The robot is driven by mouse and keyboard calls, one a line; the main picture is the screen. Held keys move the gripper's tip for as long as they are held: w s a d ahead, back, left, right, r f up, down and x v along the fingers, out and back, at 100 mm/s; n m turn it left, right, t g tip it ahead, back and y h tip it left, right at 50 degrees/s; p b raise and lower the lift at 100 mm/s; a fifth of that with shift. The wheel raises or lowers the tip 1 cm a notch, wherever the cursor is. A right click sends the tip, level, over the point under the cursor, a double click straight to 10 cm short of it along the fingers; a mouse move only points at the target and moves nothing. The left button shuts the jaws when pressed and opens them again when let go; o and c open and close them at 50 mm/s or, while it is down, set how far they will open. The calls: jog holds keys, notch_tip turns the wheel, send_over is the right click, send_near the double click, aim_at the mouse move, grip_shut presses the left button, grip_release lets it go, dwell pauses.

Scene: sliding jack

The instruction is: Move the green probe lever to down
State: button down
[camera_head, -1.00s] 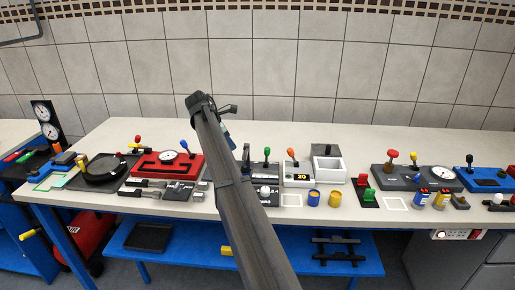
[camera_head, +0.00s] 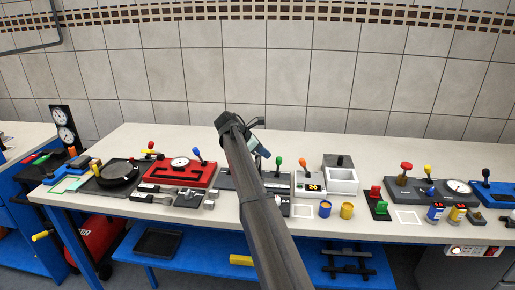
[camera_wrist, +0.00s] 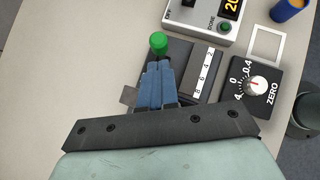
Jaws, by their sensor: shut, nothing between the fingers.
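The green probe lever's round knob (camera_head: 279,161) stands up from a dark grey device on the bench in the head view. In the wrist view the green knob (camera_wrist: 158,42) is just beyond my fingertips, over the dark device body (camera_wrist: 182,58). My gripper (camera_wrist: 158,66) is shut and empty, its blue fingers together, pointing at the knob. I cannot tell whether they touch it. In the head view my gripper (camera_head: 262,150) is left of the knob. The fingers hide the lever's stem in the wrist view.
A white box with a display (camera_wrist: 216,14) and a black ZERO dial (camera_wrist: 252,88) lie close to the right. A red device (camera_head: 180,172) with a blue-knobbed lever stands left in the head view. Bare bench (camera_wrist: 70,60) lies left of my fingers.

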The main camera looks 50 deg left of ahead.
aim_at(280, 159)
jog(key=shift+x, duration=1.65)
jog(key=shift+w+d+r+m+g+y, duration=0.25)
jog(key=shift+w+d+m+g+y, duration=0.05)
jog(key=shift+w+d+g+y, duration=0.75)
jog(key=shift+w+d, duration=0.35)
jog(key=shift+w, duration=0.05)
